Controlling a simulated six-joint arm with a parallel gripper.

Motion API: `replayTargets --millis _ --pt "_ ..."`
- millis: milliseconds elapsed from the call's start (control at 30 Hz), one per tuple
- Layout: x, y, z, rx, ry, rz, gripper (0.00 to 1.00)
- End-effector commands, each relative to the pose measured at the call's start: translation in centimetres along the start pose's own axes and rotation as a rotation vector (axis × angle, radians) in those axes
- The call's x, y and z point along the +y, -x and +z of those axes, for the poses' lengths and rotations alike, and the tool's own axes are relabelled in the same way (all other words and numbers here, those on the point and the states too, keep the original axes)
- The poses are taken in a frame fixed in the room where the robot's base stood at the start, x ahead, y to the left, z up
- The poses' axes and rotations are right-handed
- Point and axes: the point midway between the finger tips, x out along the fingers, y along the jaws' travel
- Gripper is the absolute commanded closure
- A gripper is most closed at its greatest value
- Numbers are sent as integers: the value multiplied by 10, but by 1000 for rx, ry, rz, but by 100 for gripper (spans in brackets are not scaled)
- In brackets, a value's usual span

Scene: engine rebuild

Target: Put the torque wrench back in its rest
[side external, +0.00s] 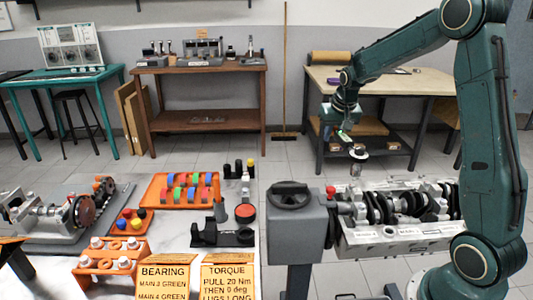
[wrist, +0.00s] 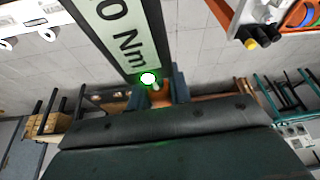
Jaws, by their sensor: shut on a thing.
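My gripper (side external: 343,122) is raised above the bench, at the upper right of the side view. It is shut on the torque wrench (side external: 344,136), which shows small there with a green spot. A round metallic end (side external: 358,155) hangs below it. In the wrist view the fingers of my gripper (wrist: 157,86) are around the wrench, whose pale display (wrist: 125,32) reads "0 Nm" in part, with a lit green lamp (wrist: 148,78). A black cradle-like stand (side external: 222,236), which looks like the rest, is on the bench and empty.
The engine block with its crankshaft (side external: 405,205) is below and right of my gripper. A grey box with a handwheel (side external: 292,210) stands left of it. An orange tray (side external: 180,188) with coloured shells, an orange rack (side external: 110,258) and sign cards (side external: 228,278) occupy the bench.

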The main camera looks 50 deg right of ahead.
Motion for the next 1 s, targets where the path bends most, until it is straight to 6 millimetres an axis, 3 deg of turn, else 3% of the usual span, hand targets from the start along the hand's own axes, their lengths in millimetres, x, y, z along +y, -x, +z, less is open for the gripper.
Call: replayTargets --millis 200,467,767,1000 --pt "-72 -3 -10 -6 192 -86 100" --pt "-161 -2 -6 -15 434 -188 100" --pt "-261 7 17 -18 714 -300 100" --pt "-336 18 48 -16 940 -386 100"
